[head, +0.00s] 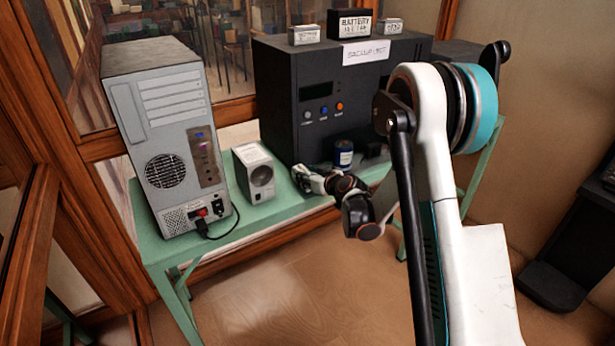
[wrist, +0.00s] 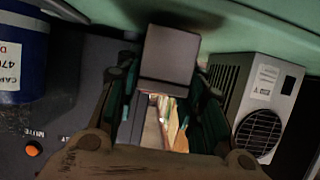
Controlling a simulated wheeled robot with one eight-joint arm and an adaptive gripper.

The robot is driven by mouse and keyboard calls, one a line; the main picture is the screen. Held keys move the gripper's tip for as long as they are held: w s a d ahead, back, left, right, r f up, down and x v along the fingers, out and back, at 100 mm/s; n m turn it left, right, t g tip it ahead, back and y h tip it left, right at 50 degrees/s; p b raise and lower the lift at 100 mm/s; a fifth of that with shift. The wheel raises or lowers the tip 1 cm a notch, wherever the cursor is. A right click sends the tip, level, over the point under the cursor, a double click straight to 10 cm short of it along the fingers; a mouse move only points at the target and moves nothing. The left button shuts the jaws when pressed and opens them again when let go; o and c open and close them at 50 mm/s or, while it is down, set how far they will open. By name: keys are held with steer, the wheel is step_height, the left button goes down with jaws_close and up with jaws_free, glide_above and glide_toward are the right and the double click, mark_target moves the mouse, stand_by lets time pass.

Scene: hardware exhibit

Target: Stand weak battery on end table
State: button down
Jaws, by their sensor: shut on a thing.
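My gripper (head: 308,180) reaches low over the green table (head: 265,214), between the small grey fan box and the blue can. In the wrist view my gripper (wrist: 166,80) is shut on a plain dark grey block (wrist: 170,52), which I take to be the weak battery; no label shows on it. The block lies close to the green table surface (wrist: 262,25); I cannot tell whether it touches. In the head view the block is not clearly visible at the fingers. The only table in clear view is this green one.
A grey computer tower (head: 168,130) and the small fan box (head: 255,172) stand left. A large black unit (head: 325,95) stands behind, with labelled boxes (head: 354,24) on top. The blue can (head: 343,155) stands before it.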

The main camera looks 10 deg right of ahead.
steer(key=shift+f, duration=0.55)
steer(key=c, duration=1)
jaws_free()
steer(key=shift+s, duration=0.1)
